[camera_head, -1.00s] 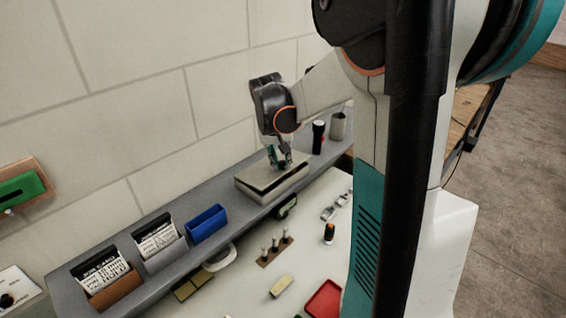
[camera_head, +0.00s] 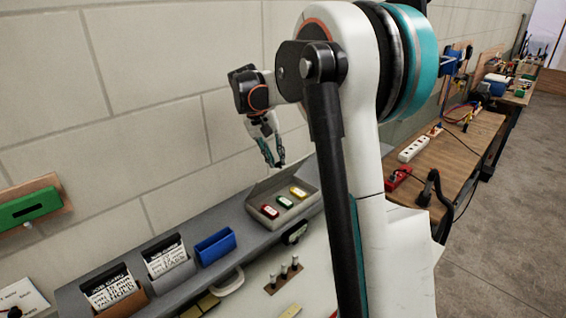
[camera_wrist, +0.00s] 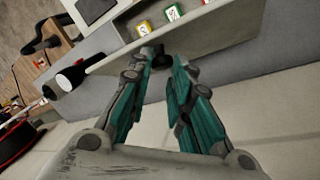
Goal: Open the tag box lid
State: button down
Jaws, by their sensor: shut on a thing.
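The tag box (camera_head: 300,208) stands on the grey shelf against the wall. Its lid (camera_head: 268,182) is raised and tilted up along the wall side. Inside are a red tag (camera_head: 269,211), a green tag (camera_head: 285,201) and a yellow tag (camera_head: 298,191). My gripper (camera_head: 278,164) is at the top edge of the raised lid, fingers pointing down. In the wrist view, my gripper (camera_wrist: 160,60) is closed around a small dark knob at the edge of the pale lid (camera_wrist: 215,38). The fingertips partly hide the knob.
A blue bin (camera_head: 215,246) and card holders (camera_head: 168,262) stand left of the box on the shelf (camera_head: 245,235). The block wall is close behind. A wooden bench (camera_head: 455,150) with a power strip (camera_head: 414,148) lies at the right.

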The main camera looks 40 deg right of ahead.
jog(key=shift+w+a+f, duration=0.15)
jog(key=shift+w+f, duration=0.05)
jog(key=shift+w, duration=0.3)
jog(key=shift+w+a+f, duration=0.15)
jog(key=shift+w, duration=0.35)
jog(key=shift+w+a+f, duration=0.15)
jog(key=shift+w+f, duration=0.05)
jog(key=shift+w, duration=0.3)
jog(key=c, duration=1.5)
grip_release()
jog(key=shift+w+a, duration=0.1)
jog(key=shift+a, duration=0.05)
jog(key=shift+c, duration=0.2)
jog(key=shift+o, duration=0.9)
jog(key=shift+w+a+f, duration=0.2)
jog(key=shift+w+a, duration=0.1)
jog(key=shift+w, duration=0.2)
jog(key=shift+s+d, duration=0.1)
jog(key=shift+d, duration=0.35)
jog(key=shift+c, duration=0.3)
jog(key=shift+r, duration=0.1)
